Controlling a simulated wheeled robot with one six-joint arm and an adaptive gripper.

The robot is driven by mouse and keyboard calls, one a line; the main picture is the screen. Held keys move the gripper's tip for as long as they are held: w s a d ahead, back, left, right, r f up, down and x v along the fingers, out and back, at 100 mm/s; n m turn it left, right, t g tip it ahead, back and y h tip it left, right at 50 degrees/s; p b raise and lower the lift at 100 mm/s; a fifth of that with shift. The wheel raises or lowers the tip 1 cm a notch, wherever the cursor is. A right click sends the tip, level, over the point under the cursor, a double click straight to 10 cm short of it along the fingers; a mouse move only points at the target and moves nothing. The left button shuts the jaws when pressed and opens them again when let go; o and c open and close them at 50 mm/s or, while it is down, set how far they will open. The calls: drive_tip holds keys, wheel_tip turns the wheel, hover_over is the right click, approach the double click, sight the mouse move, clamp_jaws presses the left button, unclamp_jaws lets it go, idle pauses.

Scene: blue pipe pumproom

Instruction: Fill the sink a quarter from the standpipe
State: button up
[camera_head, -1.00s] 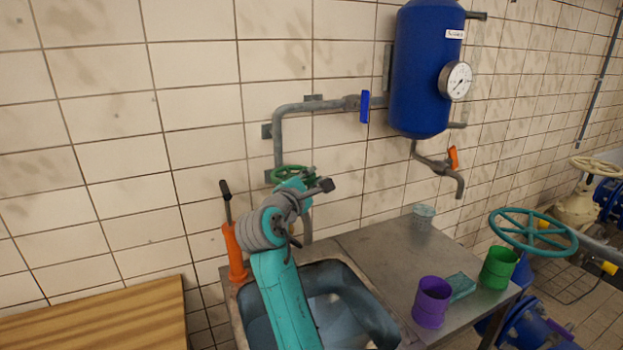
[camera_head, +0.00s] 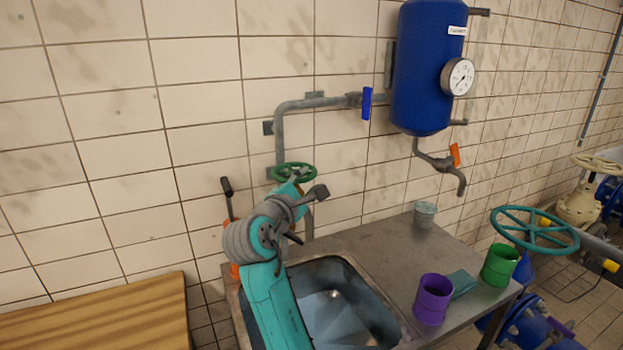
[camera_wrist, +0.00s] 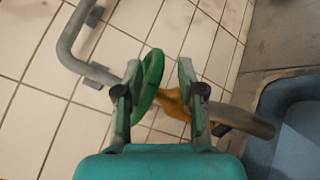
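The standpipe (camera_head: 278,140) is a grey pipe on the tiled wall, with a green handwheel (camera_head: 294,172) and a spout (camera_head: 309,222) over the sink's back edge. The sink (camera_head: 350,300) is a bluish metal basin in the counter; my arm covers its left part. I cannot tell whether water is in it. My gripper (camera_wrist: 158,88) is at the handwheel, which shows edge-on between its fingers in the wrist view (camera_wrist: 152,75). The rim is close to the left finger, with a gap to the right finger. An orange-brown valve body (camera_wrist: 174,104) shows behind.
A blue tank (camera_head: 425,65) with a gauge hangs on the wall. Purple (camera_head: 432,300) and green (camera_head: 499,266) cups, a teal glass lying down (camera_head: 462,284) and a grey-green cup (camera_head: 425,214) occupy the counter right of the sink. A wooden top (camera_head: 100,315) is at left.

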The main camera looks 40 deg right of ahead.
drive_tip(key=v, duration=0.8)
drive_tip(key=shift+a+f, duration=0.1)
